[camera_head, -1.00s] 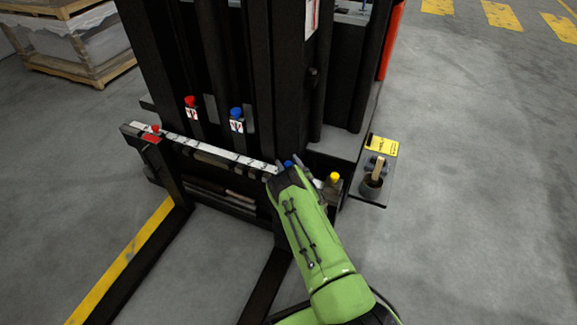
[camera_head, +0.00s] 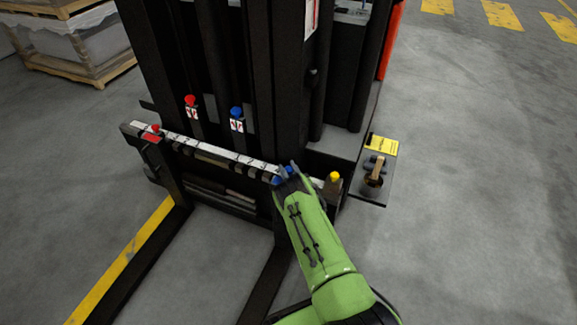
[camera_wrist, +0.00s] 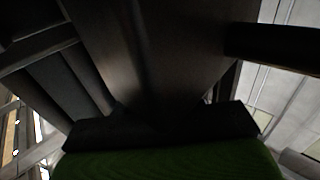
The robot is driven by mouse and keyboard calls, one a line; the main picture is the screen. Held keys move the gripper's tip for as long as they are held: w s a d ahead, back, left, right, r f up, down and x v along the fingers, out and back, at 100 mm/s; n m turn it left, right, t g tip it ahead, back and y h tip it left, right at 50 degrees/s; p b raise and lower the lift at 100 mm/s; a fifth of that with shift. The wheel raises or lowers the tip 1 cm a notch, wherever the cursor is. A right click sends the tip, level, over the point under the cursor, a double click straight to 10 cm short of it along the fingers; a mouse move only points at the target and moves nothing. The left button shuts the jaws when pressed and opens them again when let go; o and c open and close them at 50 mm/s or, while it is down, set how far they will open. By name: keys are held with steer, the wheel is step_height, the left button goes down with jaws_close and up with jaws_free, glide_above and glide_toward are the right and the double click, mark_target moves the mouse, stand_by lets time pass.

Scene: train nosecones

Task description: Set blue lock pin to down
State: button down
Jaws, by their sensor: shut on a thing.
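The blue lock pin's knob (camera_head: 290,170) shows between the fingers of my gripper (camera_head: 287,173) at the right end of the white-scaled fork carriage bar (camera_head: 210,148). My gripper is shut on this knob, and its fingers partly hide it. A blue plate (camera_head: 277,181) shows just left of the fingers. The pin's shaft is hidden, so its exact height cannot be told.
A red knob (camera_head: 154,129) sits at the bar's left end. Red (camera_head: 190,101) and blue (camera_head: 236,112) knobs stand on the mast behind. A yellow knob (camera_head: 334,177) is close right of my gripper. A holder with a handle (camera_head: 374,172) stands further right.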

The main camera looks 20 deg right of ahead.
steer(key=shift+f, duration=0.1)
steer(key=c, duration=0.8)
jaws_free()
steer(key=s+p, duration=0.6)
steer(key=s, duration=0.9)
steer(key=shift+s, duration=0.4)
